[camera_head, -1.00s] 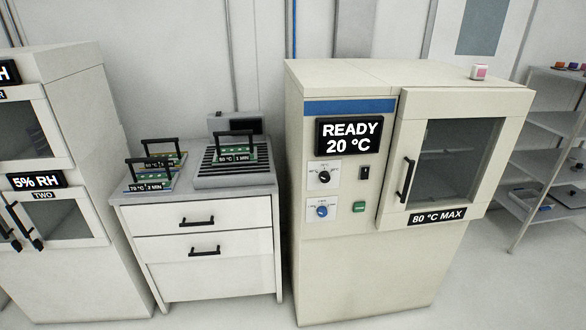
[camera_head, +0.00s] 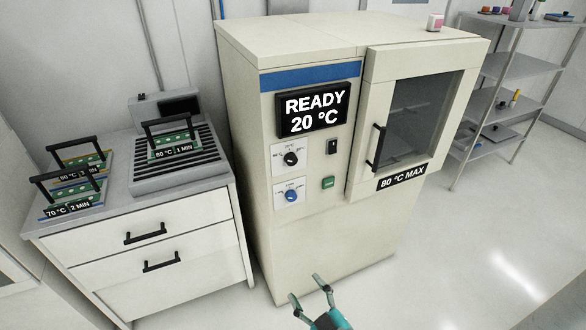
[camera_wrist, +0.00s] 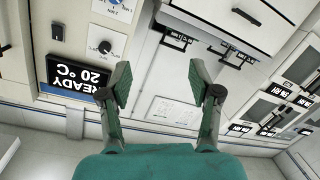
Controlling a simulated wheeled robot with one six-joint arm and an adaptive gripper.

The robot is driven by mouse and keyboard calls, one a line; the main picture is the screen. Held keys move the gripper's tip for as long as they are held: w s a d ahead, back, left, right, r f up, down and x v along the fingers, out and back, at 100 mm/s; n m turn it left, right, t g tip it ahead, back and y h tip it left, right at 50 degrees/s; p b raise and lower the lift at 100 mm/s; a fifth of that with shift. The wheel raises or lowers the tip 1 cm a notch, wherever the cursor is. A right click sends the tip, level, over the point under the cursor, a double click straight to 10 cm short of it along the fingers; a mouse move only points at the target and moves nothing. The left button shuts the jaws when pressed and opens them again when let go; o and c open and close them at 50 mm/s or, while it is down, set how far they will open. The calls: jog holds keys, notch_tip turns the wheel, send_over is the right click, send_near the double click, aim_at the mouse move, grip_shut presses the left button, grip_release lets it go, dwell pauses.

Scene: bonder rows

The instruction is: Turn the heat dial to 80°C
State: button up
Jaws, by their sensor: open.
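The oven (camera_head: 330,235) is a cream cabinet whose display (camera_head: 312,110) reads READY 20 °C. Below the display is a black dial (camera_head: 291,158) on a white plate with small °C marks, too small to read surely. A blue dial (camera_head: 291,196) sits on a second plate below it. The wrist view shows the oven upside down, with the black dial (camera_wrist: 104,47) left of the fingers near the display (camera_wrist: 76,76). My gripper (camera_head: 308,288) is open and empty, low in front of the oven, below and apart from both dials. It also shows in the wrist view (camera_wrist: 158,68).
A black switch (camera_head: 332,147) and a green button (camera_head: 328,182) sit right of the dials. The oven door (camera_head: 364,105) has a black handle and an 80 °C MAX label. A drawer cabinet (camera_head: 150,245) with boards on top stands left. A shelf rack (camera_head: 485,105) is right; floor there is clear.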

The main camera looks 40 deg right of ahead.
jog(key=w+d+r+n+h, duration=0.1)
jog(key=w+d+r, duration=0.4)
jog(key=w, duration=0.4)
jog(key=n+h, duration=0.1)
jog(key=n, duration=0.1)
send_near(292, 162)
jog(key=shift+t, duration=0.4)
jog(key=x, duration=0.9)
jog(key=shift+d+f, duration=0.1)
jog(key=shift+f, duration=0.2)
jog(key=c, duration=1.1)
